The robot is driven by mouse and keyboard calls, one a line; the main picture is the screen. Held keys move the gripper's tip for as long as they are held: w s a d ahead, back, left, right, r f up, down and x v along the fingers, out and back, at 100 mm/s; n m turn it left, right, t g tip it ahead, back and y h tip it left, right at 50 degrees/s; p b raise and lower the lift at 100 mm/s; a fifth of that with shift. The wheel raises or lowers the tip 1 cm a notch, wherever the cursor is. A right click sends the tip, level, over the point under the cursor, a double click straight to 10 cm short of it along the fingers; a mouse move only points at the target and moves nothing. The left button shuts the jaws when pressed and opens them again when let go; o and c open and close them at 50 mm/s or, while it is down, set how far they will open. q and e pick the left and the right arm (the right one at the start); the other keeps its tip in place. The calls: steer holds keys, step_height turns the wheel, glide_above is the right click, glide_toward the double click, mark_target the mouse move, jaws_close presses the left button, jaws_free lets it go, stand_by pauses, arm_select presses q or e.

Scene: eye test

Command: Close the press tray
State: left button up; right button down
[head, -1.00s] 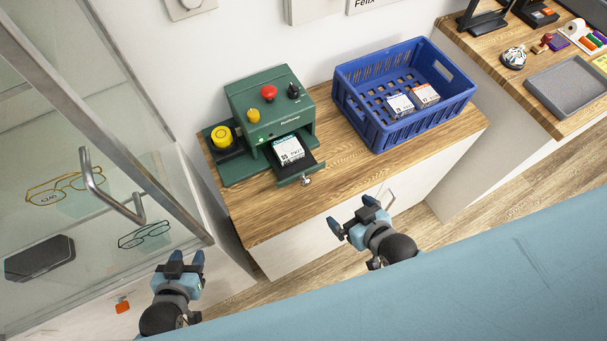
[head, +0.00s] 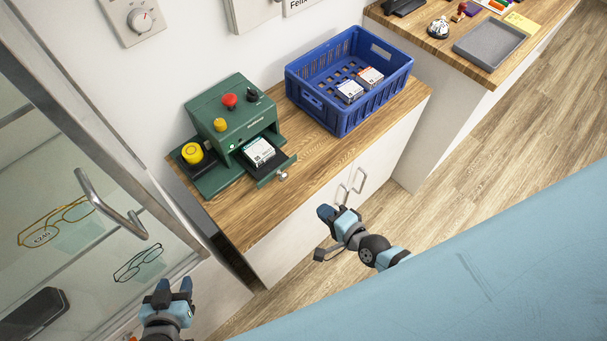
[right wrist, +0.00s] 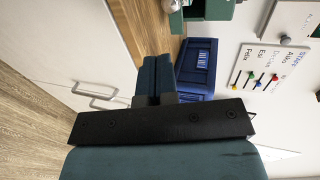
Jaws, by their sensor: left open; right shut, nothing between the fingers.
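The green press (head: 225,118) stands on the wooden cabinet top, with a red button on it. Its press tray (head: 283,160) is pulled out at the front right, with a round metal knob (head: 283,176) on its front. A white box (head: 258,151) lies in the tray. My right gripper (head: 325,212) is shut and empty, in front of the cabinet, apart from the tray and lower right of the knob. Its closed fingers show in the right wrist view (right wrist: 155,75). My left gripper (head: 173,288) is open and empty at the lower left, by the glass cabinet.
A blue crate (head: 345,118) with small boxes stands right of the press. A yellow round piece (head: 192,153) sits at the press's left. A glass door with a handle (head: 110,205) is at the left. A grey tray (head: 490,45) lies on the far counter. The floor at right is clear.

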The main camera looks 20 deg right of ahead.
steer(key=b, duration=0.4)
glide_toward(266, 159)
steer(key=s+f, duration=0.1)
steer(key=s+d+f, duration=0.1)
steer(key=s, duration=0.1)
steer(key=s+d+f, duration=0.1)
steer(key=s, duration=0.1)
steer(key=shift+s+f, duration=0.15)
steer(key=shift+f, duration=0.15)
steer(key=w, duration=0.1)
steer(key=w+a, duration=0.1)
steer(key=w, duration=0.1)
steer(key=shift+r, duration=0.15)
steer(key=shift+w+a, duration=0.15)
steer(key=shift+w, duration=0.15)
steer(key=shift+w, duration=0.1)
steer(key=w+a, duration=0.1)
steer(key=w, duration=0.2)
steer(key=w+a+b, duration=0.1)
steer(key=w, duration=0.2)
steer(key=w+a, duration=0.1)
steer(key=w, duration=0.2)
steer(key=shift+w+a, duration=0.1)
steer(key=shift+a, duration=0.15)
steer(key=shift+w+r, duration=0.15)
steer(key=shift+r, duration=0.1)
